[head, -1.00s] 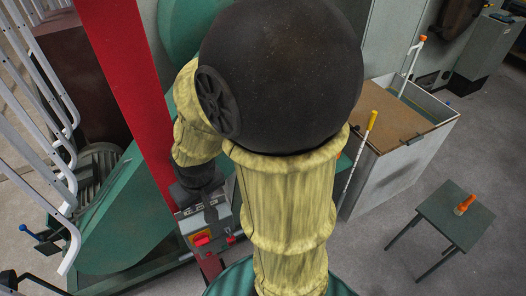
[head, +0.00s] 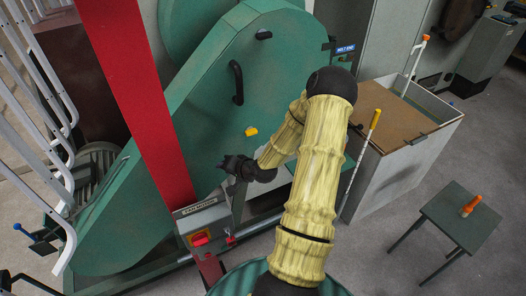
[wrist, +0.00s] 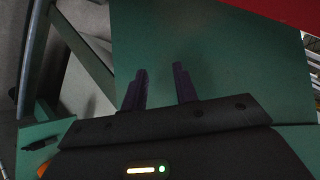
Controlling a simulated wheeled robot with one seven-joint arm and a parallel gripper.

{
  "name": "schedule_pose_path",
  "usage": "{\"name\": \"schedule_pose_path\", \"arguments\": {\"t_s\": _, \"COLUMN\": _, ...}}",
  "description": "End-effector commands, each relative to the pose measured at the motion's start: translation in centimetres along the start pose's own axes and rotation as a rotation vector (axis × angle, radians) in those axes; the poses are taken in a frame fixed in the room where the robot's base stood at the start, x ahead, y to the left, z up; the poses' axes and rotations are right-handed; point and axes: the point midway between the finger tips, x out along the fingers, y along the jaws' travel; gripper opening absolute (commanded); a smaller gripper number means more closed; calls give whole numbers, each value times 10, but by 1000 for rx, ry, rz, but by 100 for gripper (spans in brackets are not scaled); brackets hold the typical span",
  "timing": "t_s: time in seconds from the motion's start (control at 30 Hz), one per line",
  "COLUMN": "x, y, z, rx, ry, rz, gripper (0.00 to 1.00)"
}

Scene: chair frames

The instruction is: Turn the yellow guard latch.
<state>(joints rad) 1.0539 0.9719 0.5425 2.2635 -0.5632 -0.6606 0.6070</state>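The yellow guard latch (head: 251,131) is a small yellow piece on the face of the large green guard (head: 205,140) in the head view. My gripper (head: 228,162) is in front of the guard, to the left of and below the latch in the picture, and apart from it. In the wrist view my gripper (wrist: 160,88) has its two dark fingers spread with a gap between them and nothing held. A green surface fills the space beyond the fingers. The latch cannot be made out in the wrist view.
A red post (head: 135,90) stands left of the latch. A grey control box (head: 203,222) with a red switch sits below my gripper. A black handle (head: 237,83) is above the latch. A wooden-topped bin (head: 393,120) and a small green table (head: 452,222) stand at right.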

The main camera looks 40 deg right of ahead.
Motion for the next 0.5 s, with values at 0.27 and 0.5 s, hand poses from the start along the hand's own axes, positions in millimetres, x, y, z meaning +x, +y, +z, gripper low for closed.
{"name": "schedule_pose_path", "arguments": {"t_s": 0.27, "x": -13, "y": 53, "z": -76, "rx": 421, "ry": 345, "rz": -326, "gripper": 29}}
{"name": "schedule_pose_path", "arguments": {"t_s": 0.5, "x": -44, "y": 80, "z": -117, "rx": 593, "ry": 539, "rz": -502, "gripper": 29}}
